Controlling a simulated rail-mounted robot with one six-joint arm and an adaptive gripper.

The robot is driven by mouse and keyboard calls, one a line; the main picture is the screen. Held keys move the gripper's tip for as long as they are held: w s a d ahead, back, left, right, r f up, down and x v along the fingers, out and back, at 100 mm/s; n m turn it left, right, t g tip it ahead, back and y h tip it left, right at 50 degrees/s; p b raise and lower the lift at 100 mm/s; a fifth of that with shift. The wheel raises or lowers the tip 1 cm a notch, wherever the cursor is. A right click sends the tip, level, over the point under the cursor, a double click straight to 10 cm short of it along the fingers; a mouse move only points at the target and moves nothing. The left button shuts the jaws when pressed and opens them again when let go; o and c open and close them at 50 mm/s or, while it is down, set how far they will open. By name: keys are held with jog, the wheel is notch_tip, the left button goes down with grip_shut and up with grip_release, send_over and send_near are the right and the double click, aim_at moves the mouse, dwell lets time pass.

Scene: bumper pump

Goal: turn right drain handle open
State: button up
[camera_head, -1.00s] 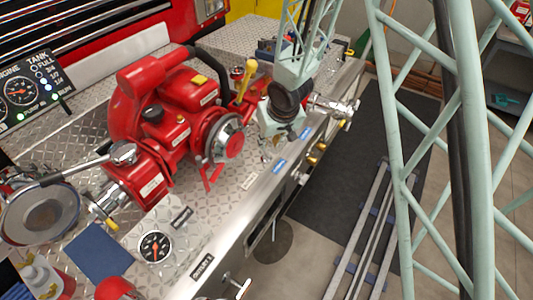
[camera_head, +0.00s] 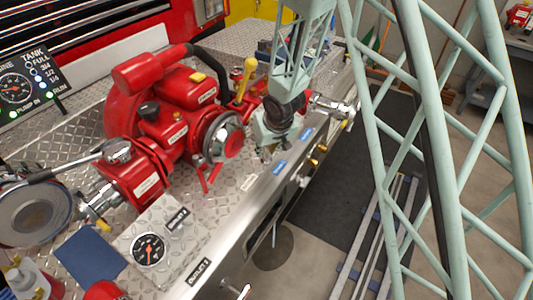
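My gripper (camera_head: 267,152) hangs from the pale green lattice arm, pointing down above the bumper's front edge, right of the red pump (camera_head: 185,115). Its fingers are small and partly hidden, so I cannot tell how far apart they are. Two small brass drain fittings, an upper one (camera_head: 322,149) and a lower one (camera_head: 313,162), stick out from the bumper's front face, to the right of the gripper and apart from it.
A yellow-knobbed lever (camera_head: 246,78) stands behind the gripper. A chrome outlet valve (camera_head: 335,110) projects at the bumper's right end. A gauge panel (camera_head: 165,228) sits front left. The dark floor mat (camera_head: 325,190) in front of the bumper is clear near the fittings.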

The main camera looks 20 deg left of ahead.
jog(key=shift+f, duration=0.15)
grip_shut()
jog(key=shift+n+p, duration=0.5)
jog(key=shift+p, duration=1.75)
jog(key=n+p, duration=0.2)
jog(key=p, duration=0.6)
jog(key=shift+g+y, duration=0.4)
jog(key=n+g+p, duration=0.1)
jog(key=n+p, duration=0.2)
jog(key=p, duration=0.6)
jog(key=shift+w+d+y+p, duration=0.1)
jog(key=shift+y+p, duration=0.2)
jog(key=shift+n+p, duration=0.7)
jog(key=shift+p, duration=0.6)
grip_release()
